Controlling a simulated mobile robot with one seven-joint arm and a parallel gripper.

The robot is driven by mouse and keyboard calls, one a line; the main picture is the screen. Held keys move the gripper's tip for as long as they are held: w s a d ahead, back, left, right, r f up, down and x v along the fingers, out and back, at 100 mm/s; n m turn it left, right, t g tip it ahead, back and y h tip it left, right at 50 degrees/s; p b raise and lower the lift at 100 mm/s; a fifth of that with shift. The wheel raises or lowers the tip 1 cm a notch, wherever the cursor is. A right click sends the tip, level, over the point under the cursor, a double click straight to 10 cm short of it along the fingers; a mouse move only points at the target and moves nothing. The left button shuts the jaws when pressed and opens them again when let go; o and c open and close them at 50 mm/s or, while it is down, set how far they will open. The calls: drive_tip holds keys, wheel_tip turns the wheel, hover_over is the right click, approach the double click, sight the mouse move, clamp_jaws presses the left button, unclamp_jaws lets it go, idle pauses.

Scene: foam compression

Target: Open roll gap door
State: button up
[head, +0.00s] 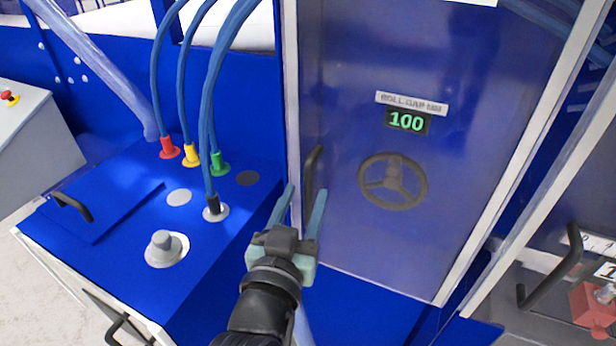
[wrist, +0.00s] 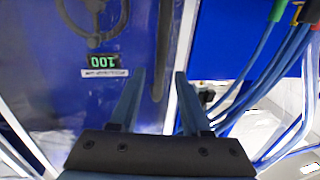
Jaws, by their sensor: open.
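The roll gap door (head: 345,235) is a see-through blue-tinted panel in a pale frame, and it looks closed. Its dark curved handle (head: 310,168) is upright near the door's left edge. My gripper (head: 305,190) is open, with its two bluish fingers pointing at the handle. In the wrist view the handle (wrist: 162,45) runs between the fingers of my gripper (wrist: 160,74), with space on both sides. I cannot tell whether the fingertips reach past the bar. A handwheel (head: 393,181) and a green "100" display (head: 408,121) show through the door.
A blue cabinet top on the left carries red (head: 169,148), yellow (head: 191,155) and green (head: 219,163) plugs with hoses, a grey knob (head: 164,247) and a black handle (head: 73,206). Another dark handle (head: 550,281) and a red part (head: 597,307) are at the lower right.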

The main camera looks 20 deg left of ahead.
sight(307, 191)
drive_tip(key=shift+w+a+p, duration=0.2)
drive_tip(key=shift+w+p, duration=0.1)
drive_tip(key=shift+w, duration=1.25)
clamp_jaws()
